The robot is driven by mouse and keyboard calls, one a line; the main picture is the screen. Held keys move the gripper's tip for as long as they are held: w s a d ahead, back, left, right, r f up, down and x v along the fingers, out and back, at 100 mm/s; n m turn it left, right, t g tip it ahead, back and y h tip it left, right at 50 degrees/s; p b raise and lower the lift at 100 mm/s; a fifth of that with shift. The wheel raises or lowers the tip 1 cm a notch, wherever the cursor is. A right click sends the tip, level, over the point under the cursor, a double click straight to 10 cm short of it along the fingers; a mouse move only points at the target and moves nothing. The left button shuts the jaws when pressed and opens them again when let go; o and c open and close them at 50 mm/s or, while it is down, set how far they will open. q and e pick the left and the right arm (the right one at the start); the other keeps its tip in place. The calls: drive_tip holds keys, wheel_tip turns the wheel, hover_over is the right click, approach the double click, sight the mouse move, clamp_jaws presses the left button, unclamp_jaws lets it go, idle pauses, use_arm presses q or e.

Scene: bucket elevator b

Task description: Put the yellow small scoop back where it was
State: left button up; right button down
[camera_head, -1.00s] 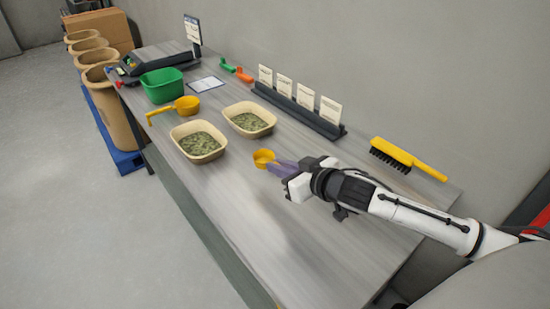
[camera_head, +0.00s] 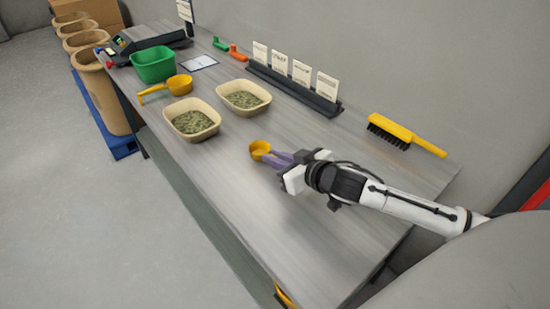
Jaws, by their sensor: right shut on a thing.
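The yellow small scoop (camera_head: 258,148) is a little round cup in front of the tan bowls. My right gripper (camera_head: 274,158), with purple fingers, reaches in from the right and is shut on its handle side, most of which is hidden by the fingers. The scoop is over the grey table; I cannot tell whether it touches the top. A larger yellow scoop (camera_head: 180,85) lies farther back, beside a green tub (camera_head: 154,56). My left gripper is not in view.
Two tan bowls (camera_head: 220,128) (camera_head: 268,101) hold green flakes. A card rack (camera_head: 296,88) stands along the wall. A yellow brush (camera_head: 404,133) lies at the right. Small green (camera_head: 220,43) and orange (camera_head: 237,53) scoops lie at the back. The table front (camera_head: 290,240) is clear.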

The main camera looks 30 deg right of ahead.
drive_tip(key=shift+f+b, duration=0.35)
drive_tip(key=shift+f, duration=0.2)
drive_tip(key=c, duration=1.7)
unclamp_jaws()
drive_tip(key=shift+c, duration=0.2)
drive_tip(key=shift+s, duration=0.1)
drive_tip(key=v, duration=1)
drive_tip(key=shift+d, duration=0.1)
